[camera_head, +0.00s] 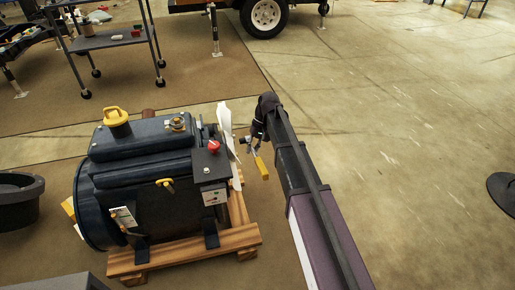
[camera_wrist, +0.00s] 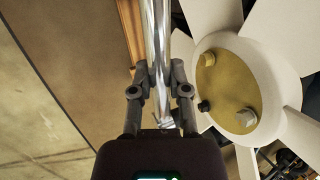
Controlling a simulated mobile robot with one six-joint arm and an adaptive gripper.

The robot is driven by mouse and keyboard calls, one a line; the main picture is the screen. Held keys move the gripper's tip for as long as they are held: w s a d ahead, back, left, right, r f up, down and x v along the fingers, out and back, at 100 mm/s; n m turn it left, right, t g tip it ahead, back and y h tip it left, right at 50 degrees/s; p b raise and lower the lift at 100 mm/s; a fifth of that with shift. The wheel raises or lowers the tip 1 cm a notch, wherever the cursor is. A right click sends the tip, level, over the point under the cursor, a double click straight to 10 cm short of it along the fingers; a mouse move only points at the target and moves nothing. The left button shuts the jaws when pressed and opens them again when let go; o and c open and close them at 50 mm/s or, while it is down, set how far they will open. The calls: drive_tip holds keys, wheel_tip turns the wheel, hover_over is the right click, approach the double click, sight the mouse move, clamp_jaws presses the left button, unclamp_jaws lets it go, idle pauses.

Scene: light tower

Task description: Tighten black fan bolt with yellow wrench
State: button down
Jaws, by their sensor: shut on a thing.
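My gripper (camera_wrist: 159,80) is shut on a wrench with a shiny metal shaft (camera_wrist: 157,28), which runs up out of the wrist view. In the head view my gripper (camera_head: 257,138) is beside the engine's fan, and the yellow handle of the wrench (camera_head: 261,167) hangs below it. The white fan (camera_head: 227,130) also fills the right of the wrist view. Its yellow hub plate (camera_wrist: 228,84) carries a black bolt (camera_wrist: 204,106), a silver bolt (camera_wrist: 245,119) and a yellowish bolt (camera_wrist: 209,59). The wrench appears apart from the black bolt; its working end is unclear.
The dark engine (camera_head: 150,175) sits on a wooden pallet (camera_head: 185,252). A black tub (camera_head: 18,205) stands at the left. A wheeled cart (camera_head: 105,40) and a trailer wheel (camera_head: 265,15) are at the back. The floor to the right is mostly clear.

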drive_tip(key=shift+s+a+f+t, duration=0.3)
drive_tip(key=shift+s+a, duration=0.05)
drive_tip(key=shift+a, duration=0.1)
drive_tip(key=shift+s+f+t+y+b, duration=0.1)
drive_tip(key=shift+f+t+y+b, duration=0.3)
drive_tip(key=shift+f+t+b, duration=0.45)
drive_tip(key=f+t+b, duration=0.1)
drive_tip(key=b, duration=0.1)
drive_tip(key=f+n+t+y+b, duration=0.1)
drive_tip(key=t, duration=0.1)
drive_tip(key=w+f+t+b, duration=0.1)
drive_tip(key=t+b, duration=0.1)
drive_tip(key=shift+w+a+f+n+t+y+b, duration=0.1)
drive_tip(key=shift+a+n+t+y+b, duration=0.15)
drive_tip(key=shift+n+y+b, duration=0.05)
idle(0.4)
drive_tip(key=shift+s+a, duration=0.25)
drive_tip(key=shift+a, duration=0.5)
idle(0.6)
drive_tip(key=c, duration=1.3)
unclamp_jaws()
drive_tip(key=shift+c, duration=0.2)
